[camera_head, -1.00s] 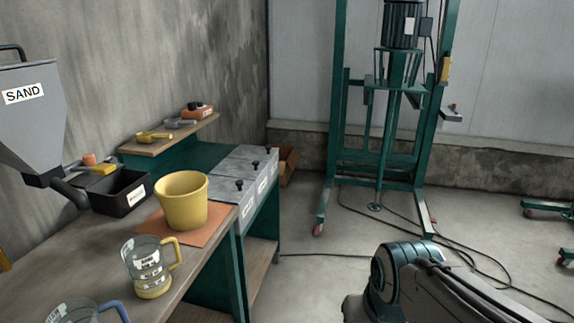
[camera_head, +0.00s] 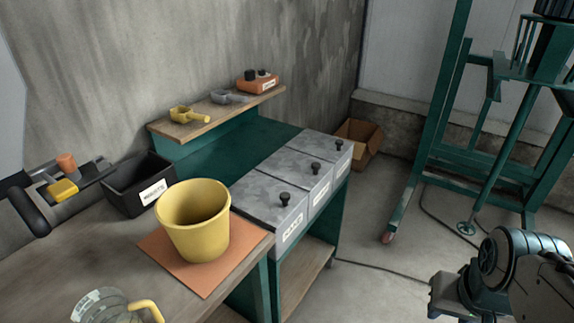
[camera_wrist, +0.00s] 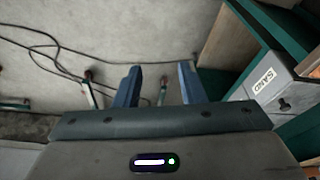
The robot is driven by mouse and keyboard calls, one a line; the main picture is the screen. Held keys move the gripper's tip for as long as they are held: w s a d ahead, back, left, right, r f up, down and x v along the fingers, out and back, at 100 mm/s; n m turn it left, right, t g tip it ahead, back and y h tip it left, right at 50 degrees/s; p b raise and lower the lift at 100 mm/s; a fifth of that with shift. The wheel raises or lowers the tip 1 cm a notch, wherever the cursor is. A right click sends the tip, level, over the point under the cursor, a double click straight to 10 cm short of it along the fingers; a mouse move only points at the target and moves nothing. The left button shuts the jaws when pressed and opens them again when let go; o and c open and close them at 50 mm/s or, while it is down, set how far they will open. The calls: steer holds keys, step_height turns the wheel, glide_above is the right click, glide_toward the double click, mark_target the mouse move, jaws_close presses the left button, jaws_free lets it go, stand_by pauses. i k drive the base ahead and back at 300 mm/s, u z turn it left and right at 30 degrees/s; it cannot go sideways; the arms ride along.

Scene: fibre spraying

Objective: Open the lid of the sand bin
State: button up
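The head view does not show my fingers.
A yellow bucket (camera_head: 195,240) stands on an orange mat (camera_head: 160,249) beside the bins. A black tray (camera_head: 125,198) and clear jug (camera_head: 108,307) are on the table. A cardboard box (camera_head: 360,139) lies beyond the bins. A green stand (camera_head: 425,140) and floor cables are at right.

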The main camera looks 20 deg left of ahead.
mark_target(270, 200)
steer(key=u, duration=0.65)
steer(key=i, duration=0.85)
steer(key=u, duration=0.7)
